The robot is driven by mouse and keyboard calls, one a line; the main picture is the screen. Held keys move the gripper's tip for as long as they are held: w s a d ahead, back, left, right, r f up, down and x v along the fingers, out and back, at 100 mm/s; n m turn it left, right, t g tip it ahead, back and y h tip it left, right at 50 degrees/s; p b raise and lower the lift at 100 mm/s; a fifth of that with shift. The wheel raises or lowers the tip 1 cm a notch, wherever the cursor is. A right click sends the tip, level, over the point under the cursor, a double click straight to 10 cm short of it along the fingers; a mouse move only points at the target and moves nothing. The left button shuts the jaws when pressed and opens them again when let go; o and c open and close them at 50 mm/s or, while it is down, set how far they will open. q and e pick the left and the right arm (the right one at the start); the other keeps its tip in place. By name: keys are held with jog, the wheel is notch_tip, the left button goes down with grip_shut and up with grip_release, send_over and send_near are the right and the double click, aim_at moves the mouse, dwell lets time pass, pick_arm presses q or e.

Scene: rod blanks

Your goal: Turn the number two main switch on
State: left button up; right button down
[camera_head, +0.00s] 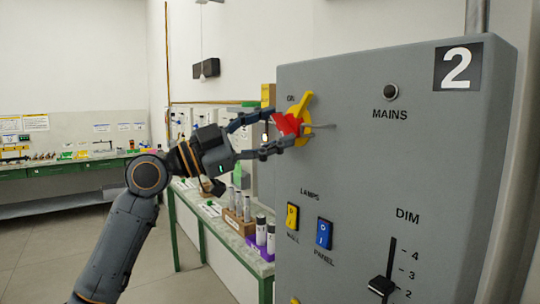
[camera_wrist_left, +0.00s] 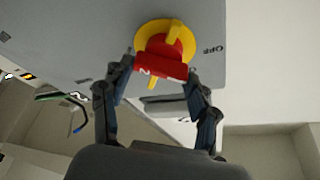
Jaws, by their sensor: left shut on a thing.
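The grey number 2 panel (camera_head: 340,160) fills the right of the head view, with a "2" plate (camera_head: 457,66) at its top. The main switch is a red handle (camera_head: 288,124) on a yellow disc (camera_head: 304,110); it also shows in the left wrist view as a red handle (camera_wrist_left: 160,68) on a yellow disc (camera_wrist_left: 142,38). My left gripper (camera_head: 285,132) is shut on the red handle, one finger on each side. In the left wrist view an "OFF" mark (camera_wrist_left: 211,49) stands beside the disc. My right gripper is not in view.
Below the switch are a yellow lamp switch (camera_head: 292,216), a blue lamp switch (camera_head: 324,233) and a dimmer slider (camera_head: 381,286). A round mains lamp (camera_head: 391,92) is dark. A green-legged bench (camera_head: 222,230) with bottles stands behind my left arm.

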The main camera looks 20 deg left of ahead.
pick_arm(q)
jog(key=m+g, duration=0.1)
jog(key=m, duration=0.1)
jog(key=shift+m+b, duration=0.3)
jog(key=m+g, duration=0.1)
jog(key=m, duration=0.2)
jog(key=shift+r, duration=0.2)
jog(key=m, duration=0.2)
jog(key=m+g+p, duration=0.1)
jog(key=shift+a+r+m+g+y, duration=0.1)
jog(key=shift+r+m+g+y, duration=0.05)
jog(key=shift+m+g+y, duration=0.2)
jog(key=shift+m+y+p, duration=0.25)
jog(key=shift+m+p, duration=0.2)
jog(key=shift+m, duration=0.6)
jog(key=shift+g, duration=0.25)
jog(key=o, duration=1.6)
jog(key=shift+w, duration=0.1)
jog(key=shift+c, duration=0.2)
jog(key=shift+o, duration=0.7)
jog(key=shift+w, duration=0.1)
jog(key=shift+f, duration=0.2)
